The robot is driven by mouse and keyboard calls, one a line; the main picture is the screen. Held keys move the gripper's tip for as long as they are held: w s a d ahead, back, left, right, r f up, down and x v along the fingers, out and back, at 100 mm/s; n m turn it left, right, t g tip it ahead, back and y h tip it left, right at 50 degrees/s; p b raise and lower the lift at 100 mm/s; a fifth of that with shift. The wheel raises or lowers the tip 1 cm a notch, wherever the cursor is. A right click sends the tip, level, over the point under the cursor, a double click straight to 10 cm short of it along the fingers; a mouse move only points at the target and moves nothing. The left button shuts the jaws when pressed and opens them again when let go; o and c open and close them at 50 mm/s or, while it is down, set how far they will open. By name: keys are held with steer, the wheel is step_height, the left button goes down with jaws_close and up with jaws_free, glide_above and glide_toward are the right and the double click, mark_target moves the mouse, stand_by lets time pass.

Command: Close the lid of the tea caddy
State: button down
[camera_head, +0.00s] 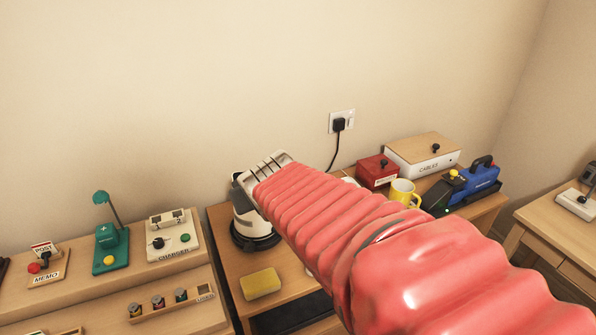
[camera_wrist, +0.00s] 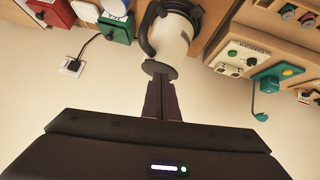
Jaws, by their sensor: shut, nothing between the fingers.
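No tea caddy can be named for certain. A dark green box (camera_wrist: 117,27) with a pale part by it stands between the kettle and a red box in the wrist view; it may be the caddy. Its label and lid state cannot be made out. In the head view my arm hides that spot. My gripper (camera_wrist: 161,82) is shut and empty, its dark fingers pointing toward the top of the white kettle (camera_wrist: 172,38). In the head view my arm's end is above and beside the kettle (camera_head: 246,218), and its fingers do not show clearly.
A yellow sponge (camera_head: 261,283) lies in front of the kettle. A black cord hangs from the wall socket (camera_head: 341,121).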

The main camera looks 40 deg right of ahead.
steer(key=w+d+f+t+h, duration=0.1)
steer(key=w+d, duration=0.1)
steer(key=d, duration=0.6)
steer(key=w+d+f+t+h, duration=0.1)
steer(key=w+d, duration=0.2)
steer(key=d, duration=0.4)
steer(key=s+d+f+t+y, duration=0.2)
steer(key=d+f, duration=0.4)
steer(key=d, duration=0.4)
steer(key=shift+s+f+m+t, duration=0.3)
steer(key=shift+s+t, duration=0.2)
steer(key=shift+t, duration=0.1)
steer(key=shift+w+d, duration=0.1)
steer(key=shift+w, duration=0.05)
steer(key=w+d+f, duration=0.1)
steer(key=w+f, duration=0.1)
steer(key=w, duration=0.1)
steer(key=w+d+f, duration=0.1)
steer(key=w+f, duration=0.2)
steer(key=w, duration=0.2)
steer(key=shift+w+d+f, duration=0.3)
steer(key=shift+d+f, duration=0.1)
steer(key=shift+f, duration=0.65)
steer(key=shift+s, duration=0.1)
